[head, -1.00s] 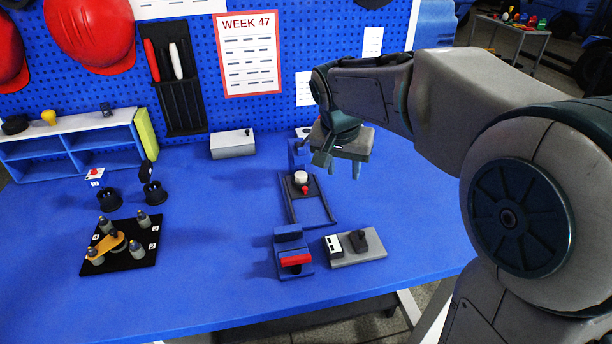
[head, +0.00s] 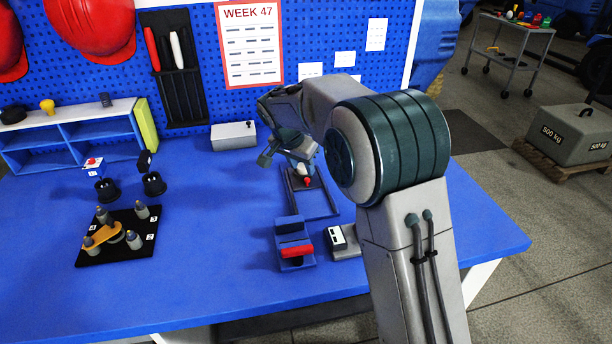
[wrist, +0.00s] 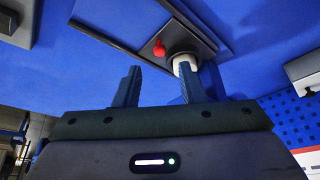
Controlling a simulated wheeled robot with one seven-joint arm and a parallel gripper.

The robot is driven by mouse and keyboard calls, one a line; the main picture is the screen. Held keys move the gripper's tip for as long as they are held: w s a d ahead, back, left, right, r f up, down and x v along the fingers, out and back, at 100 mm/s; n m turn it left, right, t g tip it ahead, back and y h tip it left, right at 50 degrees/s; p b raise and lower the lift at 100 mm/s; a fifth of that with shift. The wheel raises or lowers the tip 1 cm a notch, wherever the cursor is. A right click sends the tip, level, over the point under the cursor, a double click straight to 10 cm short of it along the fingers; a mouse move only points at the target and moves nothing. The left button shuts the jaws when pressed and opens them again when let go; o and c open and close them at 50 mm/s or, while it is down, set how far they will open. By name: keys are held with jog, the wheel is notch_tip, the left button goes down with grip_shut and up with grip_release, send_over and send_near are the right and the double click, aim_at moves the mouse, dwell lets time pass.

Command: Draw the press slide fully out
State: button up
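The press slide appears to be the dark plate (head: 309,186) on a two-rail frame (head: 330,206); it carries a white round knob and a small red knob (head: 307,181). In the wrist view the plate (wrist: 190,22), white knob (wrist: 184,63) and red knob (wrist: 159,48) lie just beyond my fingers.
A blue block with a red handle (head: 297,251) stands at the frame's front end. A grey switch box (head: 344,243) is beside it, partly hidden by my arm. A grey box (head: 233,136) stands behind left. A black plate with pegs (head: 117,250) is at left. Table between is clear.

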aim_at(307, 179)
jog(key=x, duration=0.5)
jog(key=shift+f, duration=0.2)
grip_shut()
